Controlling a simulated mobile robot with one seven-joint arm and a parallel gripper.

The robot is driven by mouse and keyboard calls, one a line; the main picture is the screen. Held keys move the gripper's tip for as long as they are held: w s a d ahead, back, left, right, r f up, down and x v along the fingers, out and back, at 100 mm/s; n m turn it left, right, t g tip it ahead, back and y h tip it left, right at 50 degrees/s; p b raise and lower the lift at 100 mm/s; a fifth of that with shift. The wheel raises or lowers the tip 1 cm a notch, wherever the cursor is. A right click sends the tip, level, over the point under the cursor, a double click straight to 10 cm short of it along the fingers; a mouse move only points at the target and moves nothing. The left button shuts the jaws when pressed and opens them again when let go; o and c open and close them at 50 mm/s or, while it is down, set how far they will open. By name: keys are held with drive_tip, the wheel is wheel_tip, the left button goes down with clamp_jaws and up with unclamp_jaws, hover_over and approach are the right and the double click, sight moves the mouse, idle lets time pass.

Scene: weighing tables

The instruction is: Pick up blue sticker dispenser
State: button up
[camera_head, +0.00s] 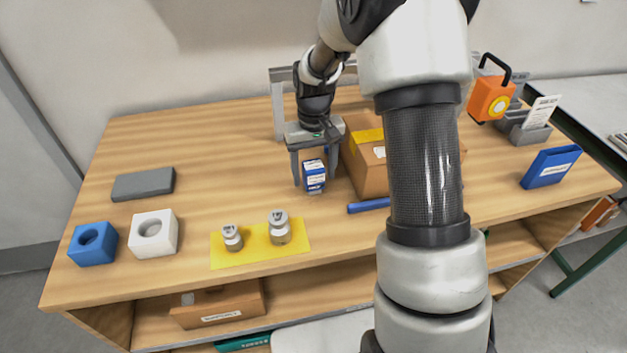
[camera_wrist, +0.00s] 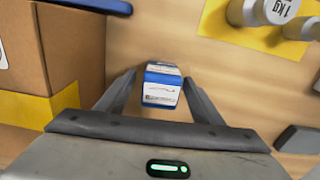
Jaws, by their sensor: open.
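The blue sticker dispenser (camera_head: 315,176) appears to be a small blue box with white labels, standing on the wooden table in the head view. It also shows in the wrist view (camera_wrist: 162,86), between and just beyond my fingers. My gripper (camera_head: 313,183) is open, pointing down, with one finger on each side of the blue box. In the wrist view the fingers of my gripper (camera_wrist: 161,90) show gaps on both sides of the box. I cannot tell how far the fingertips reach down beside it.
A cardboard box (camera_head: 368,172) with yellow tape stands close to the right of my gripper. A yellow mat (camera_head: 262,260) with two metal weights lies in front. A white block (camera_head: 153,233), a blue block (camera_head: 93,244) and a grey slab (camera_head: 143,184) are left. The tabletop between is clear.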

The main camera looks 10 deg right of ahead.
drive_tip(key=shift+f, duration=0.75)
drive_tip(key=c, duration=1.3)
drive_tip(key=shift+o, duration=0.2)
wheel_tip(320, 180, up, 10)
drive_tip(key=shift+r+p, duration=0.1)
drive_tip(key=shift+p, duration=0.35)
